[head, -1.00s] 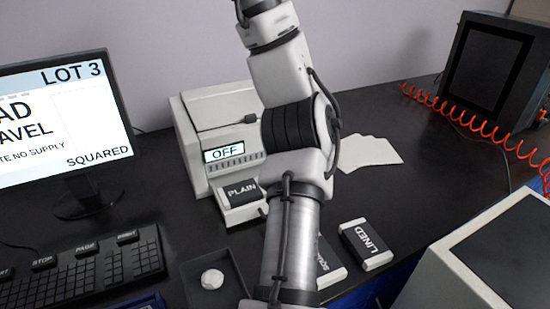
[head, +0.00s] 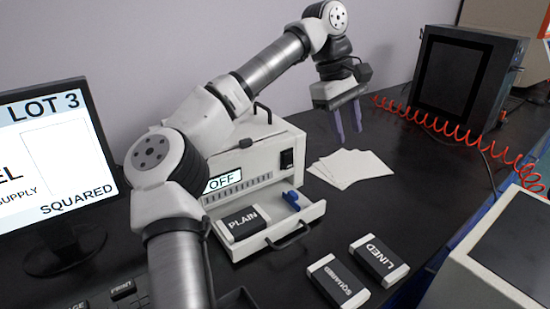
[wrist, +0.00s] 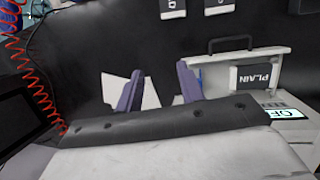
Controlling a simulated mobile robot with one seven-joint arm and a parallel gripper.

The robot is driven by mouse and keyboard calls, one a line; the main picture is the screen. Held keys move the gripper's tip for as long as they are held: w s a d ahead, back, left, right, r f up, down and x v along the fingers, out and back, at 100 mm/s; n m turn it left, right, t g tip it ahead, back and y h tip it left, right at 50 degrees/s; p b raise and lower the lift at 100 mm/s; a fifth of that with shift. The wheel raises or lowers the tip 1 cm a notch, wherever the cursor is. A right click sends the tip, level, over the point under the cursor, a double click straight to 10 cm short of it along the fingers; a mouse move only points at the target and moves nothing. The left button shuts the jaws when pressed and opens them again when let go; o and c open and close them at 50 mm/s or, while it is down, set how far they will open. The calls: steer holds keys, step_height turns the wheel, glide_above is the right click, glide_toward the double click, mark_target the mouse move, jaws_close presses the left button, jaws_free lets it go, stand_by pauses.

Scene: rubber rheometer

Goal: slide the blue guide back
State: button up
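The blue guide (head: 291,199) sits in the right part of the open drawer (head: 314,210) of the white machine (head: 262,160). The PLAIN pack (head: 241,224) lies in the same drawer, to the left of the guide. In the wrist view the guide is mostly hidden behind a purple finger; the PLAIN pack (wrist: 254,77) shows clearly. My gripper (head: 347,122) is open and empty, in the air above the white sheets, to the right of the machine. Its two purple fingers are apart in the wrist view (wrist: 160,92).
White sheets (head: 350,168) lie fanned right of the machine. The SQUARED pack (head: 338,281) and LINED pack (head: 379,261) lie in front of the drawer. A red coiled hose (head: 450,133) runs at the right by a dark box (head: 468,80). A monitor (head: 50,160) stands left.

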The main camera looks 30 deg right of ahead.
mark_target(293, 193)
steer(key=w+a+f+t+y, duration=0.3)
steer(key=w+a+f, duration=0.45)
steer(key=w, duration=0.25)
steer(key=f, duration=0.9)
steer(key=d+f+p, duration=0.1)
steer(key=f, duration=0.4)
steer(key=shift+s+d, duration=0.1)
steer(key=shift+s, duration=0.1)
jaws_close()
